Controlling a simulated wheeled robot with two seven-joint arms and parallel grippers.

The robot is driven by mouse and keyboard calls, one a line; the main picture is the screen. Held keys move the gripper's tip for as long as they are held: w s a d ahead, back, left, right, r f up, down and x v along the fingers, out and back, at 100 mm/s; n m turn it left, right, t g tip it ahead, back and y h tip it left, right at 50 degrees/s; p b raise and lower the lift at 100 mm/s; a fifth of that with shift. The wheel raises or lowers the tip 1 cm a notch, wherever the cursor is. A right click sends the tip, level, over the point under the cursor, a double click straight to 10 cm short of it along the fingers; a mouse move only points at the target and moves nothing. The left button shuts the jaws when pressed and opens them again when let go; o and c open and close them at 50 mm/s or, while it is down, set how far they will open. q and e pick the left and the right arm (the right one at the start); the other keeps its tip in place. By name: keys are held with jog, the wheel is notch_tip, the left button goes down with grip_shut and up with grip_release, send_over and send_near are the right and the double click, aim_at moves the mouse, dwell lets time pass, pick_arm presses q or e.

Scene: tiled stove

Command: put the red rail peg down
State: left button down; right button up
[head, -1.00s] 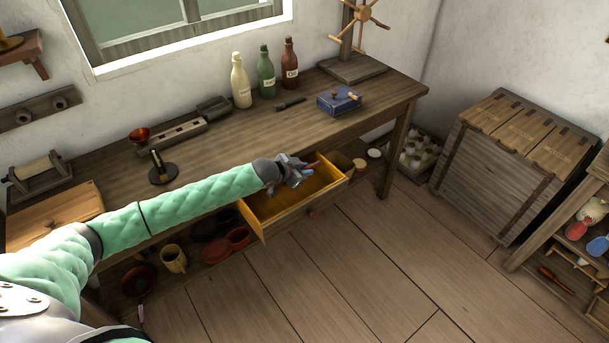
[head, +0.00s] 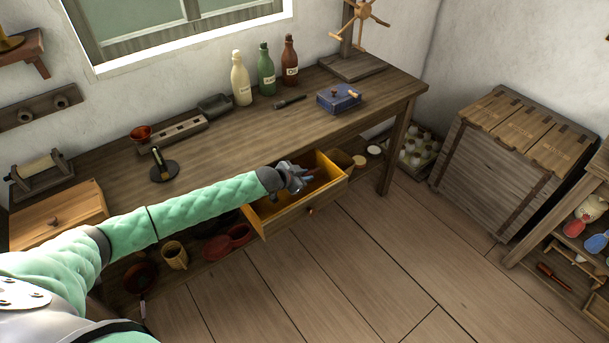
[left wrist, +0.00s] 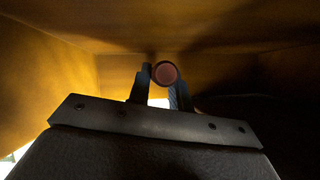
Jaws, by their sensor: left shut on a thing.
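My left gripper (head: 299,181) reaches into the open wooden drawer (head: 259,231) under the workbench, below the tabletop's front edge. In the left wrist view the two fingers stand on either side of a round reddish peg end (left wrist: 165,73), and the gripper is shut on this red rail peg. The drawer's yellow-brown inside (left wrist: 115,70) surrounds the fingers there. In the head view the peg is mostly hidden by the gripper. I cannot tell whether the peg touches the drawer floor. My right gripper is not in view.
The workbench top (head: 240,150) holds several bottles, a blue box (head: 338,98) and a black stand (head: 163,170). Red dishes (head: 228,240) and a mug (head: 175,255) stand on the shelf below. A wooden crate (head: 490,190) stands right. The floor in front is clear.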

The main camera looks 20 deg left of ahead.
pick_arm(q)
jog(key=shift+f, duration=0.3)
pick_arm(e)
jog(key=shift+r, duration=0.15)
pick_arm(q)
jog(key=c, duration=1.3)
grip_release()
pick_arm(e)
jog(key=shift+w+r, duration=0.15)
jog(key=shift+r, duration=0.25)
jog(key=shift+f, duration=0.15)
